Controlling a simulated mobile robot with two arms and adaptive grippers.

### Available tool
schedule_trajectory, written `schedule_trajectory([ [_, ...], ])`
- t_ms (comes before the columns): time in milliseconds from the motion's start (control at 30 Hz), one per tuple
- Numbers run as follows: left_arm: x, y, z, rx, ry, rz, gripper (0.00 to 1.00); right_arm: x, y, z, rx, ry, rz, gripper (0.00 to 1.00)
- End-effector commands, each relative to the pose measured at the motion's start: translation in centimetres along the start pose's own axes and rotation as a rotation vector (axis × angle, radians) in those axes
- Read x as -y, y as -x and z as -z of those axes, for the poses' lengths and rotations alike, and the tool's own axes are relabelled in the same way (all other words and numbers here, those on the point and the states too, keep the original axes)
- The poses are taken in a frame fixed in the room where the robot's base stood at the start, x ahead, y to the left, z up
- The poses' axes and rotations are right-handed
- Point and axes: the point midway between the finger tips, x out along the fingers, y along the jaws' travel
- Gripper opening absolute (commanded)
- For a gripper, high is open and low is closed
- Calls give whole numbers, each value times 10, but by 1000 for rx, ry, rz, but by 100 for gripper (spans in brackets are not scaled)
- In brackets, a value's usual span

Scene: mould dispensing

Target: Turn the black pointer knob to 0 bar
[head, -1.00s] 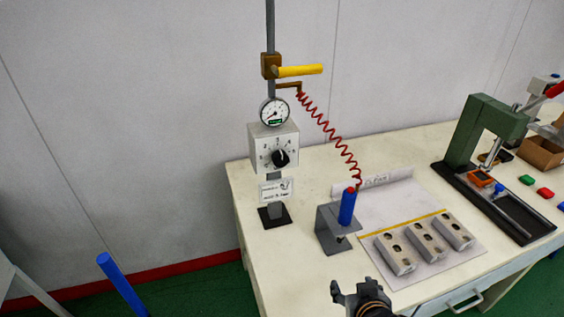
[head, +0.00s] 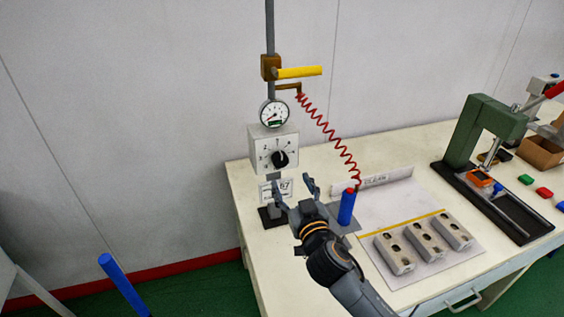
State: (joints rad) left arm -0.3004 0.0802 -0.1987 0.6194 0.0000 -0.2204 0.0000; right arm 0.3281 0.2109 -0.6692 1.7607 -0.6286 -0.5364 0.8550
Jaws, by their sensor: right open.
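The black pointer knob (head: 280,159) sits on the front of a light grey regulator box (head: 262,148) on a post at the table's left end. Numbers ring the knob, but they are too small to read surely. A round pressure gauge (head: 273,113) is above the box. My right gripper (head: 296,185) is below and slightly right of the knob, apart from it, with its fingers spread and nothing between them. It partly hides the small label, the post's foot and the grey stand. My left gripper is not in view.
A blue cylinder (head: 347,207) stands close right of my right gripper, with a red coiled hose (head: 328,130) above it. A yellow lever (head: 299,71) is above the gauge. Several metal mould blocks (head: 427,246) lie to the right. A green press (head: 487,130) stands further right.

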Motion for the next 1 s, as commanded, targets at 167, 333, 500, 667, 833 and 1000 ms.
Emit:
schedule_trajectory([
  [167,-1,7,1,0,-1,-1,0,0,-33,2,0,2,0,64],
  [333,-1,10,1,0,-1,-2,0,0,-60,2,0,1,0,64],
  [500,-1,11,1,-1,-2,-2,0,0,-78,0,0,0,0,64],
  [667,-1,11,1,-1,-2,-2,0,0,-87,0,1,-1,0,64],
  [833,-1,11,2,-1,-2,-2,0,0,-90,0,1,0,0,64],
  [1000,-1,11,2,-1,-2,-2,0,0,-89,0,1,0,0,64],
])
